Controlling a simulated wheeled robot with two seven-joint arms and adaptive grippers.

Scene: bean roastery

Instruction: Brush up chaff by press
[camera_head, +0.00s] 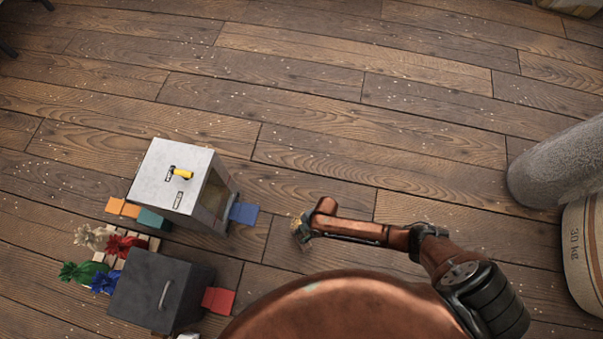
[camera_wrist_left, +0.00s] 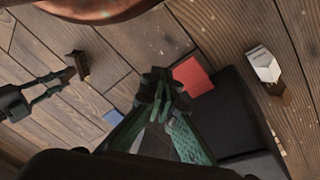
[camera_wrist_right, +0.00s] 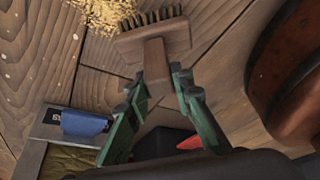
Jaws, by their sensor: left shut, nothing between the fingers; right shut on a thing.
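A wooden hand brush (camera_wrist_right: 152,42) with dark bristles is gripped by its handle in my right gripper (camera_wrist_right: 156,82). Its bristles are at the edge of a pile of pale yellow chaff (camera_wrist_right: 103,14) on the floor; I cannot tell if they press on the floor. In the head view my right gripper (camera_head: 306,232) is low over the floor, right of the pale grey box's blue flap, and partly hides the brush and chaff. The brush also shows in the left wrist view (camera_wrist_left: 78,66). My left gripper (camera_wrist_left: 160,84) is shut and empty, near the red flap (camera_wrist_left: 193,76).
The pale grey box (camera_head: 163,178) has a yellow handle, an open side and a blue flap (camera_head: 244,213). A dark box (camera_head: 150,290) stands nearer, beside coloured bundles (camera_head: 85,272). A grey cylinder (camera_head: 560,165) and sack (camera_head: 580,250) are at right. The far floor is mostly open.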

